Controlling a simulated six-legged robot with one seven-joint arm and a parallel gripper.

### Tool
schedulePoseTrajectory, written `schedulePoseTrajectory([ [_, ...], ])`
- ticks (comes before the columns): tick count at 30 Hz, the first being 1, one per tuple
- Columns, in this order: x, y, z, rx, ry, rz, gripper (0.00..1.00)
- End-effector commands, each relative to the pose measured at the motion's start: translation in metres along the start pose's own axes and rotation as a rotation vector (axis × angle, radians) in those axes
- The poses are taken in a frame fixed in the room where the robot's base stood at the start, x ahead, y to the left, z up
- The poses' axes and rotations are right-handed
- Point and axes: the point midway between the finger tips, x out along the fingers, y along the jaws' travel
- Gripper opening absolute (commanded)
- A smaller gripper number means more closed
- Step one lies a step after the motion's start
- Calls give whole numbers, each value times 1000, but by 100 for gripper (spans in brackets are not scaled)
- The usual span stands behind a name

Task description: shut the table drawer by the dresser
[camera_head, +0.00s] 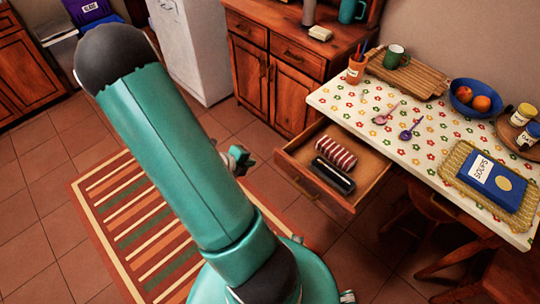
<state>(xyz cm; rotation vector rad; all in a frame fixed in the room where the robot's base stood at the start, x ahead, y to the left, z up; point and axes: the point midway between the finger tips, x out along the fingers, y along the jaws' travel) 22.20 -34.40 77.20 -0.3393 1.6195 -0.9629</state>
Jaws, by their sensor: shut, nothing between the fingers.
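The table drawer (362,180) is pulled out from under the table (350,108) with the flower-patterned top, near the wooden dresser (285,80). Its front carries a handle (305,190) and faces the left. A red-and-white striped roll (336,153) and a dark cylinder (333,177) lie inside. My gripper (243,161) shows small beyond my teal arm, a little left of the drawer front and apart from it in the picture. It is shut and empty. My arm hides part of it.
On the table are an orange cup (356,70), a green mug (394,55), a blue fruit bowl (465,107) and a blue book (488,180). A wooden chair (455,240) stands at the lower right. A striped rug (120,215) covers floor at the left.

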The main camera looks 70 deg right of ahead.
Motion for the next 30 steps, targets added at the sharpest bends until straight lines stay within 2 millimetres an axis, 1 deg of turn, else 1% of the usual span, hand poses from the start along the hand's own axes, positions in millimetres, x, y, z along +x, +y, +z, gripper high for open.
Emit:
schedulePoseTrajectory([
  [1, 9, 1, -2, -3, 4, 1, 0],
  [13, 86, 2, -1, -5, 2, 3, 0],
  [15, 93, -9, 0, -1, -1, 3, 0],
  [21, 108, -24, 1, -3, -3, 3, 0],
  [30, 110, -26, 1, -5, -4, 4, 0],
])
